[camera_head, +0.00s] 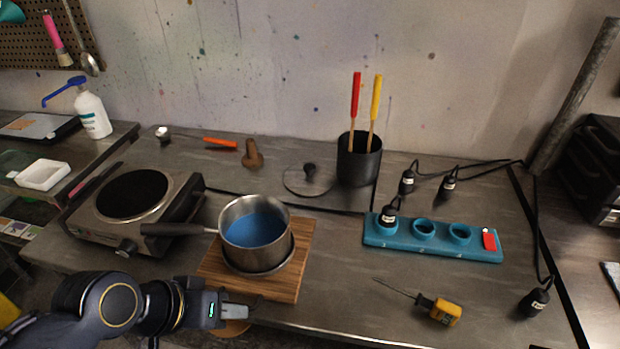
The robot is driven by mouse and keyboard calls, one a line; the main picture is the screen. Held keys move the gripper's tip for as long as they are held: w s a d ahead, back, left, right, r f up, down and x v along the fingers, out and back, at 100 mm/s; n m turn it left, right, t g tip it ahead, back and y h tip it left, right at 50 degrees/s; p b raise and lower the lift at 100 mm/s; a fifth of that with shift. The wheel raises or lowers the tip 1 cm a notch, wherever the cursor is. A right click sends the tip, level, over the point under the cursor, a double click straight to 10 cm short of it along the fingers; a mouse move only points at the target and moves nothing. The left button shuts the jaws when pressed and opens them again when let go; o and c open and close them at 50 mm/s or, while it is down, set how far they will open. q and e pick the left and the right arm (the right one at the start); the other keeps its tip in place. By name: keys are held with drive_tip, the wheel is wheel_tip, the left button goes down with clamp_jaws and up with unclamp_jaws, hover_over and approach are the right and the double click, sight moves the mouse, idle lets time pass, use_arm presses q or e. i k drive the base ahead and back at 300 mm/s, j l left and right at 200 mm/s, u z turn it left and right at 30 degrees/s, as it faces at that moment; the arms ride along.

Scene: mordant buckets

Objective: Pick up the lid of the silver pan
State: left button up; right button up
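The silver pan (284,216) stands without a lid on a striped wooden board (292,285), with blue liquid inside. Its dark handle (175,229) points left toward the hot plate. A round, flat grey lid (298,185) with a black knob (310,169) lies on the bench behind the pan, left of the black pot. My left gripper (238,311) is at the front left, by the board's near edge, well away from the lid. Its fingers overlap in this view, so I cannot tell whether they are open. My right gripper is not in view.
A hot plate (133,195) stands at left. A black pot (358,160) with red and yellow sticks stands right of the lid. A blue socket block (410,243), black corded pieces and a yellow-handled probe (445,312) lie at right. A brown wooden piece (252,155) stands left of the lid.

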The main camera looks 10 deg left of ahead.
sight(307, 178)
drive_tip(key=j+u, duration=0.35)
drive_tip(key=k+j+u, duration=0.1)
drive_tip(key=j+u, duration=0.6)
drive_tip(key=i, duration=0.55)
